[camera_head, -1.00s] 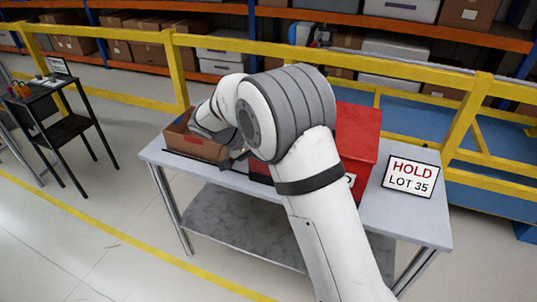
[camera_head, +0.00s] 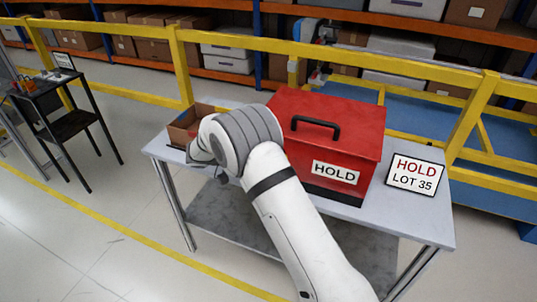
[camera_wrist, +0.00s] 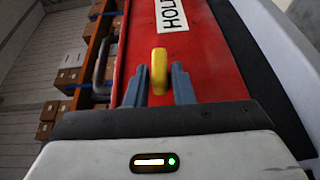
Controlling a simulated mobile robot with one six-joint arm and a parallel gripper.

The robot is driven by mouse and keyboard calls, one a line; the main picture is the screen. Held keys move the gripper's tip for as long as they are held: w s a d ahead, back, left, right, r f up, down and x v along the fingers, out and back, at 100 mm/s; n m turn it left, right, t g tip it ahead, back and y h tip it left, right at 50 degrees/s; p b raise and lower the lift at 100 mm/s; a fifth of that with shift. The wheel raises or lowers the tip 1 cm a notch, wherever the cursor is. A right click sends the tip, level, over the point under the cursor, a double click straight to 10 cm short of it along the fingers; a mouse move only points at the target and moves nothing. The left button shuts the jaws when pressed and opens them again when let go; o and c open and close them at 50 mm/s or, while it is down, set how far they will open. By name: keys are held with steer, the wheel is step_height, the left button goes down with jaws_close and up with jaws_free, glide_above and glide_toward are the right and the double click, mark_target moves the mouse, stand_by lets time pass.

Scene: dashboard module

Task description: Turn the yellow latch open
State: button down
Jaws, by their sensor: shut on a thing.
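The yellow latch (camera_wrist: 158,71) is on the red box's wall in the wrist view, its long side pointing up the picture. My gripper (camera_wrist: 158,82) has one grey finger on each side of it and is shut on its lower part. The red box (camera_head: 350,125) stands on the table in the head view, with a black handle on top and a HOLD label (camera_head: 336,172) on its front. It also fills the middle of the wrist view (camera_wrist: 205,55). In the head view, my arm hides the gripper and the latch.
A cardboard bin (camera_head: 184,124) stands on the table (camera_head: 420,218) left of the box. A HOLD LOT 35 sign (camera_head: 414,174) stands to the right. A yellow railing (camera_head: 225,41) runs behind. A black stand (camera_head: 72,124) is at the far left.

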stand_by(0.4)
steer(key=c, duration=1.4)
jaws_free()
steer(key=shift+w, duration=0.1)
steer(key=shift+a, duration=0.1)
